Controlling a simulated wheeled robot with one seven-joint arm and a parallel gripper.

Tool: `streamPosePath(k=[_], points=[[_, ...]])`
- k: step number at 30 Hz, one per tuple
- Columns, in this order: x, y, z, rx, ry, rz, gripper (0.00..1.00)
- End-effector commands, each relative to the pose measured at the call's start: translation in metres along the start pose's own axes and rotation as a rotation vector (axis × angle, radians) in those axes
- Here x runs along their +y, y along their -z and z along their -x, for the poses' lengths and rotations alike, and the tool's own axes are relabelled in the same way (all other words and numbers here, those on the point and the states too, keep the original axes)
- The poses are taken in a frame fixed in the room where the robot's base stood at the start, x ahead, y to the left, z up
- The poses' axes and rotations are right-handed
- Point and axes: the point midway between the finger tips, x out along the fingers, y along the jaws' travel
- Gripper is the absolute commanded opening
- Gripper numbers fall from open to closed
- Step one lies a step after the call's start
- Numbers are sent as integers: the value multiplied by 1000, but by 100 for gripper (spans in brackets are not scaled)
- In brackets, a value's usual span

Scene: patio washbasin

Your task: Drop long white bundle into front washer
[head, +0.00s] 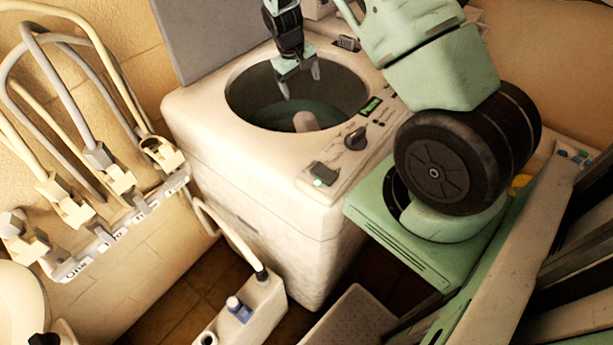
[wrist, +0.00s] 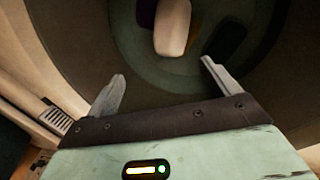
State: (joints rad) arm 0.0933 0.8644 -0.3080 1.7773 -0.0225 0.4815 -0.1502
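The front washer (head: 250,175) is a cream top-loading machine with its lid raised and its round drum opening facing up. A long white bundle (head: 305,121) lies inside the drum, partly hidden by the rim in the head view; the wrist view shows it as a pale rounded bundle (wrist: 173,27) on the drum floor. My gripper (head: 300,80) is over the drum opening, above the bundle and apart from it. In the wrist view my gripper (wrist: 160,80) has its fingers spread wide with nothing between them.
A dark purple item (wrist: 146,14) lies beside the bundle in the drum. The raised grey lid (head: 212,35) stands behind the opening. Hoses and taps (head: 110,175) line the left wall.

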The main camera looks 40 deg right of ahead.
Motion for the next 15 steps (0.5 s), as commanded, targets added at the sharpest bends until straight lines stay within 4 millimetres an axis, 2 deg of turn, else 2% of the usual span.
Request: streamPosePath(k=[8, 11, 15], points=[[-1, 1, 8, 2, 0, 1, 88], [-1, 1, 23, 5, 0, 1, 88], [-1, 2, 54, 8, 0, 1, 88]])
